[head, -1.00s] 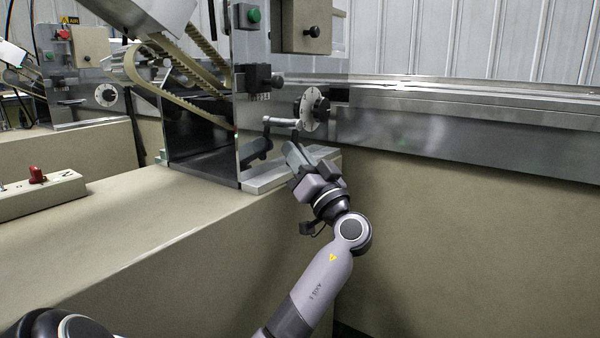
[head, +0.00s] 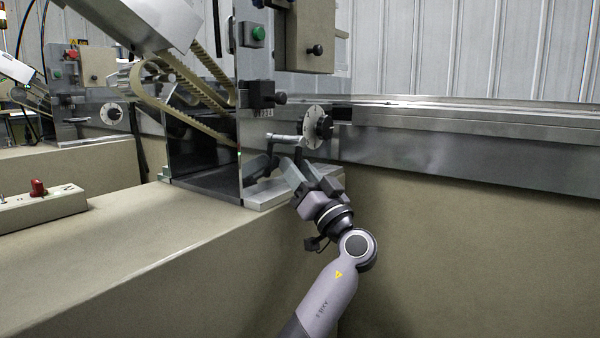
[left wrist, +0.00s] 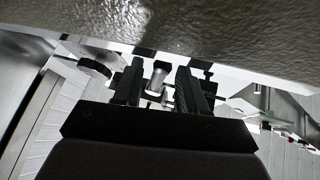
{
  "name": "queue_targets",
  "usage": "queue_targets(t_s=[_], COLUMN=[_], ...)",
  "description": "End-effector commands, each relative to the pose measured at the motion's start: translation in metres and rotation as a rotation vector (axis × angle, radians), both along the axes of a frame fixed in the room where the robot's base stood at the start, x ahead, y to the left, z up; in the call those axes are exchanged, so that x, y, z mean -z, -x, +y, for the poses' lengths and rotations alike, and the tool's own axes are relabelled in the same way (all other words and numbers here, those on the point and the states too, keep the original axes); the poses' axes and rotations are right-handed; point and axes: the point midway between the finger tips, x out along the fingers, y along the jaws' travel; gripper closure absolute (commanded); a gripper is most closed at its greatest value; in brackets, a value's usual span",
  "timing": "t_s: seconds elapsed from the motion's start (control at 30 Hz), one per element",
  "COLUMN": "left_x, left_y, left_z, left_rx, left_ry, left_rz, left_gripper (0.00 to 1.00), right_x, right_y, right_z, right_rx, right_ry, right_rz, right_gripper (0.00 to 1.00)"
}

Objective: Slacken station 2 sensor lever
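A small silver lever (head: 285,138) with a dark lower part sticks out from the metal side plate of the near machine, left of a round dial. I take it for the sensor lever; no station label is readable. My left gripper (head: 298,163) is just below and in front of it, fingers pointing up toward it. In the left wrist view the two black fingers (left wrist: 160,90) stand apart, with a pale metal post (left wrist: 158,76) showing in the gap. I cannot tell whether they touch it. My right gripper is not in view.
A dial with a black knob (head: 318,126) sits close right of the lever. A black clamp block (head: 262,95) is above, and a steel ledge (head: 270,193) lies below. A long metal rail (head: 450,150) runs right. A control strip with a red knob (head: 38,190) is at left.

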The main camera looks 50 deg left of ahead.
Motion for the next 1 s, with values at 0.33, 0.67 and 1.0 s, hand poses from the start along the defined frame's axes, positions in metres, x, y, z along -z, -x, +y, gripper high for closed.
queue_targets(t_s=[0.33, 0.67, 1.0], left_x=[0.011, 0.035, 0.037], left_y=[-0.001, 0.002, 0.003], left_z=[-0.018, -0.057, -0.061], left_rx=[0.004, 0.001, 0.000], left_ry=[0.002, 0.000, -0.001], left_rz=[0.004, 0.002, 0.000], left_gripper=[0.59, 0.59, 0.59], right_x=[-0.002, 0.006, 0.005], right_y=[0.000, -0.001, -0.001], right_z=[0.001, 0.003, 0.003], right_rx=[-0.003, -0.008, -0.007], right_ry=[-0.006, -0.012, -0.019], right_rz=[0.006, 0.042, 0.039], right_gripper=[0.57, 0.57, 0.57])
